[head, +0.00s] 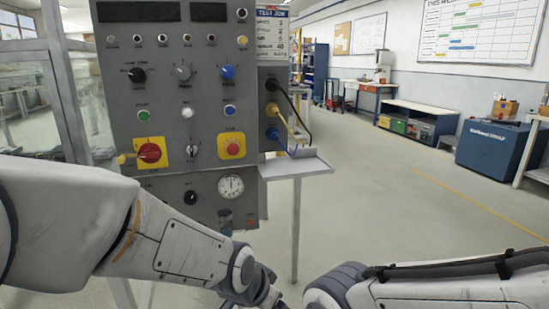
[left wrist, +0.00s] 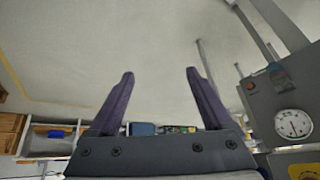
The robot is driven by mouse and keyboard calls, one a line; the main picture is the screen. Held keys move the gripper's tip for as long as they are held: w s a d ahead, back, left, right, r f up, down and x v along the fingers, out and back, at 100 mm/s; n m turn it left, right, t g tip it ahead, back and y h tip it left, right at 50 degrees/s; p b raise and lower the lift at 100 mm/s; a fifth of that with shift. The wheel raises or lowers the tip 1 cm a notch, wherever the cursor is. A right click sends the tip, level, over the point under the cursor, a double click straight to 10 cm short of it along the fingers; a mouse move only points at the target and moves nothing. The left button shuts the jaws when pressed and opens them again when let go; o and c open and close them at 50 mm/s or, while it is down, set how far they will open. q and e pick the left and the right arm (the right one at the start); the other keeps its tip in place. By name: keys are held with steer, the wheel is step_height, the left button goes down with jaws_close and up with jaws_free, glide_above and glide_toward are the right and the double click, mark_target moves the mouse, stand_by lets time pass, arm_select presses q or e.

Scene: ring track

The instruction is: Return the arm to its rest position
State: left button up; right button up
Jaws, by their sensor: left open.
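My left arm (head: 165,235) reaches in from the left of the head view, in front of the grey control panel, and its wrist drops to the bottom edge. My left gripper (left wrist: 160,73) shows in the left wrist view with its two dark fingers spread apart and nothing between them; bare floor lies beyond them. My right arm (head: 430,288) lies along the bottom right of the head view; its gripper is out of view.
The control panel (head: 122,100) with knobs, buttons and a gauge (head: 231,187) stands close ahead on the left. A small grey shelf (head: 300,165) juts from its right side. A blue cabinet (head: 490,150) stands further right. The floor (head: 390,220) between is clear.

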arm_select(q)
steer(key=s+a+r+g+y+p, duration=0.1)
steer(key=s+a+g, duration=0.15)
steer(key=s, duration=0.65)
steer(key=s+a+r+g+y+p, duration=0.1)
steer(key=s+a+g, duration=0.15)
steer(key=s, duration=0.75)
step_height(320, 180, up, 22)
steer(key=p, duration=2.1)
steer(key=shift+w+d, duration=0.25)
steer(key=shift+d, duration=0.2)
arm_select(e)
step_height(320, 180, up, 23)
steer(key=shift+r, duration=0.2)
